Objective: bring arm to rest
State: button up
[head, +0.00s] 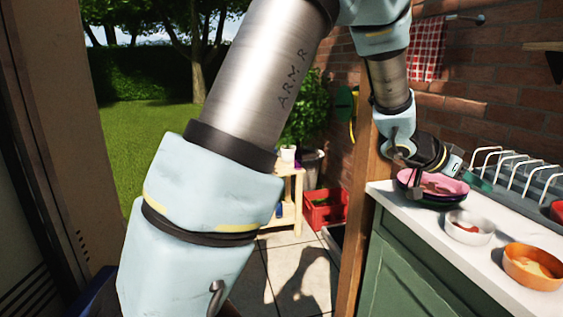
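My arm crosses the middle of the head view, rising from the lower left and bending down at the upper right. My gripper (462,168) is at the arm's far end, above the left end of the white counter (405,198). It is close to a pink plate (452,191) that sits on a darker dish. I cannot tell whether it touches the plate. The fingers are small and partly hidden, so whether they are open or shut is unclear.
A white bowl (470,228) and an orange bowl (533,266) stand on the counter. A white wire rack (515,170) is behind them. A wooden post (357,240) stands by the counter's left end. A red crate (324,208) is on the paved floor, beside a small wooden table (291,200).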

jog(key=w+a+f+n+t+y, duration=0.1)
jog(key=w+a+n+t+y, duration=0.3)
jog(key=w+a, duration=0.75)
jog(key=w+a+f+n+t+y, duration=0.15)
jog(key=a+n+y, duration=0.25)
jog(key=a, duration=1.3)
jog(key=s+a+f+n+g+y, duration=0.2)
jog(key=s+a+n, duration=0.1)
jog(key=s+a, duration=0.5)
jog(key=s+a+f+n+g+y+p, duration=0.1)
jog(key=s+a+f+n+g+y, duration=0.1)
jog(key=s+a, duration=0.6)
jog(key=a+f+n+g, duration=0.1)
jog(key=a, duration=0.2)
jog(key=shift+a+f+p, duration=0.3)
jog(key=shift+a, duration=0.1)
jog(key=shift+o, duration=0.3)
